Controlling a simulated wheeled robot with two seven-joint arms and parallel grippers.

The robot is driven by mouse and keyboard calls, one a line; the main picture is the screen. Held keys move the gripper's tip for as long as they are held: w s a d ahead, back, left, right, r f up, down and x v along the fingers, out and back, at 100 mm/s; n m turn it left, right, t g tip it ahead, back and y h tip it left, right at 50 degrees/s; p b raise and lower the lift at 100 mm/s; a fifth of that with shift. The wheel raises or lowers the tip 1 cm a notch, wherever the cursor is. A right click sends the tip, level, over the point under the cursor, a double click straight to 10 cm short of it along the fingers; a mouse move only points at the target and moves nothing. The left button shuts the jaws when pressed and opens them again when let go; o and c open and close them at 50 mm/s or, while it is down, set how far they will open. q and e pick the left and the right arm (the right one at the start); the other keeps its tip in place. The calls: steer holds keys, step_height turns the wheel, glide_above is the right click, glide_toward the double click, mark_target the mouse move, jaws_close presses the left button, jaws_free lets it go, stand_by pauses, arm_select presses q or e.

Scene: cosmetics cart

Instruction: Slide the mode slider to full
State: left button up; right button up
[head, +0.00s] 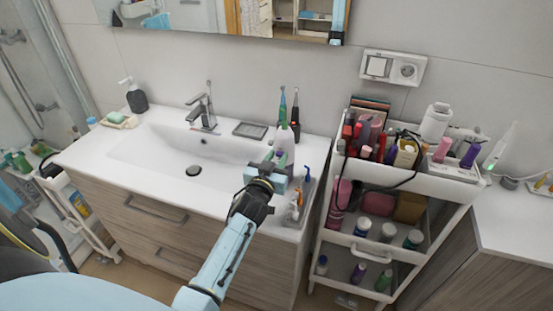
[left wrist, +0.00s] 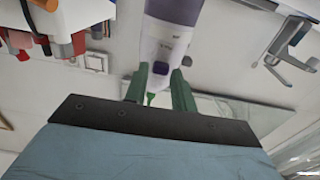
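A white device with purple parts (left wrist: 168,45) fills the upper middle of the left wrist view, which looks upside down. A small purple oval and faint marks show on its white side, but I cannot make out which part is the mode slider. In the head view a white item (head: 285,139), apparently the same one, stands upright at the right of the washbasin. My left gripper (head: 272,166) is right beside it. Its two green fingers (left wrist: 159,88) are apart, with the device's narrow end between or just beyond them. Contact is unclear. My right gripper is not in view.
The white washbasin (head: 140,150) with a tap (head: 203,112) lies to the left. Small orange and blue items (head: 297,205) sit at the counter's right edge. A crowded white cart (head: 455,190) stands on the right.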

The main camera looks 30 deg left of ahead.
arm_select(q)
jaws_close()
steer(key=shift+f+b, duration=0.75)
steer(key=shift+f, duration=0.2)
steer(key=shift+o, duration=1.9)
jaws_free()
